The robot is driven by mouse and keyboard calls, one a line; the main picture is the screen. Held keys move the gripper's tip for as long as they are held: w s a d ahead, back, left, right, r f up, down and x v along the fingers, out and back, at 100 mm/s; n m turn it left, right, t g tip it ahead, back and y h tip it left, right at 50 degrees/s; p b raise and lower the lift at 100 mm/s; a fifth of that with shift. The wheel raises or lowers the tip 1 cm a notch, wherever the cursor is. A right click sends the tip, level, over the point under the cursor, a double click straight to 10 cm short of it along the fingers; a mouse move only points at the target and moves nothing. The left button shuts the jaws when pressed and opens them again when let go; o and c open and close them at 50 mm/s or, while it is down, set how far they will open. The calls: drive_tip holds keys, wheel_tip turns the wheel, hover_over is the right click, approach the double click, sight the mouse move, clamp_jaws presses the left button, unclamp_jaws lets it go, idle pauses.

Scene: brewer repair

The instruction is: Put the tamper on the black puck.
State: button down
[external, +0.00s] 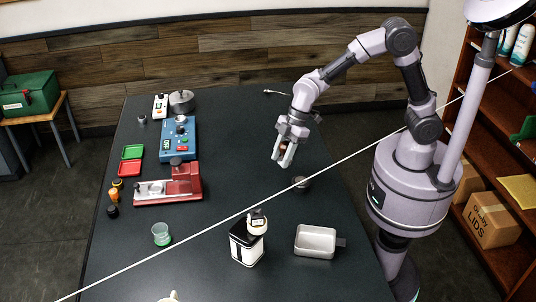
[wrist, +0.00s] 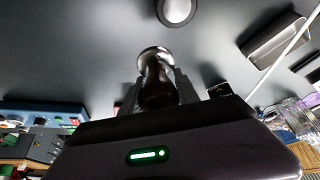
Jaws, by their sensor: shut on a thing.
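My gripper (external: 284,156) is raised above the dark table, right of its middle in the external view. It is shut on the tamper, whose dark brown handle (wrist: 158,85) stands between the fingers in the wrist view. The tamper's shiny metal end (wrist: 154,54) points away from my wrist. In the external view the fingers mostly hide the tamper. The black puck (external: 301,182) is a small dark round piece on the table, just below and right of my gripper. It shows in the wrist view as a disc with a grey top (wrist: 176,9), apart from the tamper.
A metal tray (external: 316,241) and a black-and-white canister (external: 246,243) stand toward the front. A red-and-silver machine (external: 172,187) and a blue device (external: 179,138) stand on the left. A pale line crosses the external view diagonally. The table around the puck is clear.

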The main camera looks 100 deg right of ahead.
drive_tip(key=s+a+f+n+g+y+b, duration=0.1)
drive_tip(key=s+n, duration=0.2)
drive_tip(key=s, duration=0.8)
drive_tip(key=s+a+f+n+g+y, duration=0.1)
drive_tip(key=s+a+n, duration=0.15)
drive_tip(key=s, duration=0.85)
drive_tip(key=b, duration=0.1)
hover_over(298, 186)
drive_tip(key=s+d, duration=0.1)
drive_tip(key=shift+d+f+n, duration=0.2)
drive_tip(key=shift+f+n, duration=0.15)
drive_tip(key=shift+f, duration=0.3)
wheel_tip(298, 186, down, 3)
drive_tip(key=shift+r+b, duration=0.1)
drive_tip(key=shift+b, duration=0.65)
drive_tip(key=shift+f, duration=0.25)
drive_tip(key=shift+f, duration=0.2)
drive_tip(key=c, duration=0.9)
unclamp_jaws()
drive_tip(key=shift+r, duration=0.1)
